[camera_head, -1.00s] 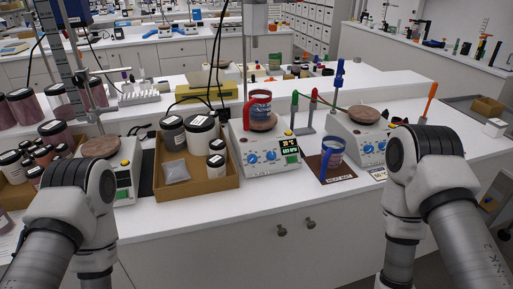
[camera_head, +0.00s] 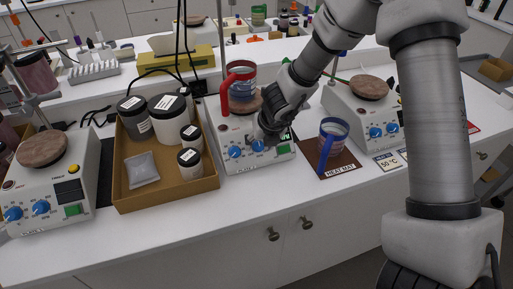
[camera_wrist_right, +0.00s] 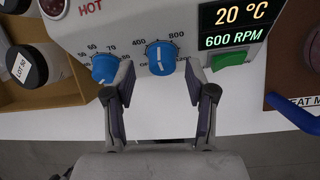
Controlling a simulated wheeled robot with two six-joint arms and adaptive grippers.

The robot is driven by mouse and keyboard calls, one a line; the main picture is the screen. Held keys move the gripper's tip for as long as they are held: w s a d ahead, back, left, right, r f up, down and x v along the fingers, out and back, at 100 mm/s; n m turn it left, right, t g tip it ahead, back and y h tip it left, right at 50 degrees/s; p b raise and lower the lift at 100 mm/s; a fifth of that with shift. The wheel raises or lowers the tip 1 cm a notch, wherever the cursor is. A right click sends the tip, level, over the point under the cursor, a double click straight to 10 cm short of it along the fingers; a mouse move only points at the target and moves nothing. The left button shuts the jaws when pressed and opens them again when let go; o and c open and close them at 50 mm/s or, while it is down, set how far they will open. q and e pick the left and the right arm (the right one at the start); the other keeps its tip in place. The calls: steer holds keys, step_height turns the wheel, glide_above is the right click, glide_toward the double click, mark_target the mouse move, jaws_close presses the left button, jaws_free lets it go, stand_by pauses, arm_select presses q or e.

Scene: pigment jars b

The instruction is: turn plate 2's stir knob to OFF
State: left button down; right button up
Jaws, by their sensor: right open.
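The middle hot plate (camera_head: 232,165), apparently plate 2, has two blue knobs on its front. Its number is not readable here. In the right wrist view its stir knob (camera_wrist_right: 161,58) has a white pointer line standing about upright, between the 400 and 800 marks. The display (camera_wrist_right: 231,28) reads 20 °C and 600 RPM. My right gripper (camera_wrist_right: 160,70) is open, its fingers on either side of the stir knob; contact cannot be told. In the head view my right gripper (camera_head: 267,137) partly covers the panel. My left gripper is out of view.
A red-handled mug (camera_head: 240,88) stands on the middle plate. A cardboard tray of jars (camera_head: 165,195) is left of it; a blue-handled mug (camera_head: 332,140) stands on the heat mat (camera_head: 335,170) at right. Other hot plates stand left (camera_head: 85,185) and right (camera_head: 345,105).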

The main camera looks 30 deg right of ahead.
steer(key=shift+w+d+f, duration=0.2)
steer(key=shift+w+f, duration=0.15)
steer(key=shift+f, duration=0.3)
steer(key=shift+s+r, duration=0.2)
steer(key=shift+s, duration=0.05)
jaws_close()
